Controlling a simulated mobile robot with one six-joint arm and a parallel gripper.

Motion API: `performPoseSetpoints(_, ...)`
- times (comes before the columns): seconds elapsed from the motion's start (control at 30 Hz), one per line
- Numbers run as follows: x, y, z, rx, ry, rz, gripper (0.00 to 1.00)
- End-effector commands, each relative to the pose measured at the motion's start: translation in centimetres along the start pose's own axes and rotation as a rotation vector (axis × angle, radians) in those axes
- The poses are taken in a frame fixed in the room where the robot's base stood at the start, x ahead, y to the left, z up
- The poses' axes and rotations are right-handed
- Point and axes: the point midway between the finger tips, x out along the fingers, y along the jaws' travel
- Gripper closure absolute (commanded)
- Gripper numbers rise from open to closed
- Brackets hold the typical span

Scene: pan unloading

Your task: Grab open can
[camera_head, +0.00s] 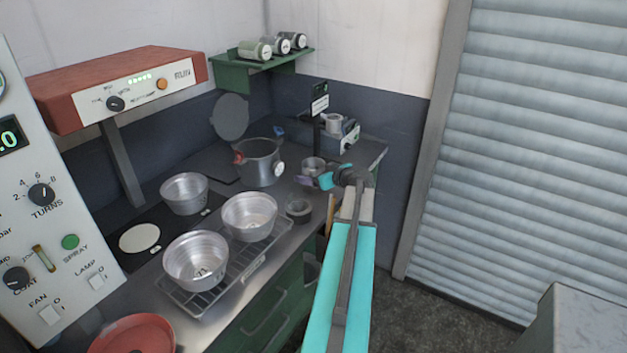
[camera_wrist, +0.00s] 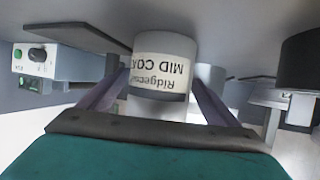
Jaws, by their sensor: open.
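A small metal can (camera_head: 313,166) stands on the counter near its right end in the head view. In the wrist view, which looks upside down, a light can (camera_wrist: 165,62) with an inverted "MID COA…" label stands between the two fingers of my gripper (camera_wrist: 160,92). The fingers are apart, one on each side of it; I cannot tell whether either touches it. In the head view my gripper (camera_head: 311,182) is low beside the small can, partly hidden by my wrist. The can's opening is not visible in the wrist view.
Several metal pans (camera_head: 196,262) occupy the counter, some on a wire rack (camera_head: 235,290). A small box (camera_head: 341,139) and an upright sign (camera_head: 319,104) stand behind.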

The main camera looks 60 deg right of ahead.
Motion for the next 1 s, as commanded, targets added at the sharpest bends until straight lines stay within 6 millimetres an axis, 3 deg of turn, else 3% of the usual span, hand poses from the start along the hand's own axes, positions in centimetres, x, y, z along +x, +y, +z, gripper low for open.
performPoseSetpoints(0.17, -0.03, 0.03, 0.0, 0.0, 0.0, 0.0, 0.19)
performPoseSetpoints(0.5, -0.08, 0.07, -0.1, 0.001, 0.002, 0.001, 0.75)
performPoseSetpoints(1.0, -0.3, 0.1, -0.56, -0.001, 0.001, 0.001, 0.75)
